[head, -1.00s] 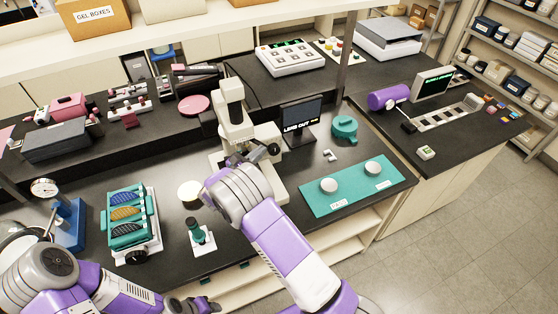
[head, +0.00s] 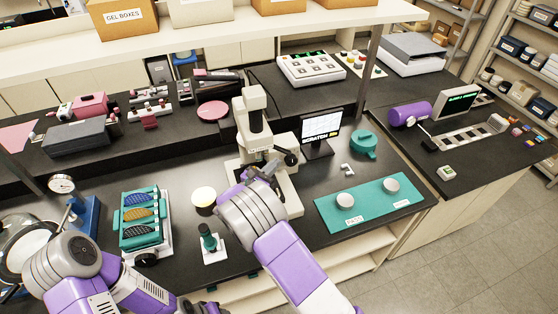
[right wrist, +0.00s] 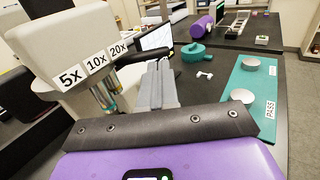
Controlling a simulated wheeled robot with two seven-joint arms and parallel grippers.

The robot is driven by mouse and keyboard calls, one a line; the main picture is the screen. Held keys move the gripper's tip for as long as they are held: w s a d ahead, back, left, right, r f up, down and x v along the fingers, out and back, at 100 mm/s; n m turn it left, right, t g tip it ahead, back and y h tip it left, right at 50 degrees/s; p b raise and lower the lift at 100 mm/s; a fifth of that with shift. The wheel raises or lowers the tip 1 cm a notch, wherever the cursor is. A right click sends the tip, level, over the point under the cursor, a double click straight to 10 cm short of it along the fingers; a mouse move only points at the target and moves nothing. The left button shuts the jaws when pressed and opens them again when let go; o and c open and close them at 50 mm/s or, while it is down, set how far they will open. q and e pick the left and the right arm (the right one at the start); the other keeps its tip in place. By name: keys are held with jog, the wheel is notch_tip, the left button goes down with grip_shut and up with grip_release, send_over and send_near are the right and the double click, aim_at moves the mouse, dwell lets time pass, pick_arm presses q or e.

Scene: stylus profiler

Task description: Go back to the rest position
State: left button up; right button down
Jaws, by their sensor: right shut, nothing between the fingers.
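My right gripper (head: 266,170) is in front of the white microscope-like instrument (head: 254,125), close to its stage and dark knob. In the right wrist view its fingers (right wrist: 158,85) are together and empty, beside the instrument head (right wrist: 75,50) marked 5x, 10x and 20x. I cannot tell whether they touch it. My left arm (head: 85,265) is at the lower left of the head view. Its gripper (head: 200,306) is low at the bottom edge, mostly cut off, and its jaws are unclear.
A teal mat (head: 370,208) with two pale discs lies to the right, with a teal round pot (head: 363,144) behind it.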

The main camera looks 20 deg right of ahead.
jog(key=s+d+b+v, duration=0.1)
jog(key=b+v, duration=0.1)
jog(key=v, duration=0.8)
jog(key=s+d+f+m+g+y, duration=0.3)
jog(key=s+d+f+g, duration=0.15)
jog(key=s+f, duration=0.4)
jog(key=s+d+f+m+g+y, duration=0.3)
jog(key=s+f+g, duration=0.25)
jog(key=f, duration=0.65)
jog(key=s+a+f+m+g+y, duration=0.4)
jog(key=s+a+f+m+y, duration=0.3)
jog(key=s+a+m+y, duration=0.5)
notch_tip(320, 180, down, 12)
jog(key=d+m+t+b, duration=0.3)
jog(key=m+t+b, duration=0.1)
jog(key=m+b, duration=0.5)
jog(key=b, duration=0.2)
jog(key=shift+f+m+y+b, duration=0.25)
jog(key=shift+m+y+b, duration=0.1)
jog(key=shift+m+y, duration=0.05)
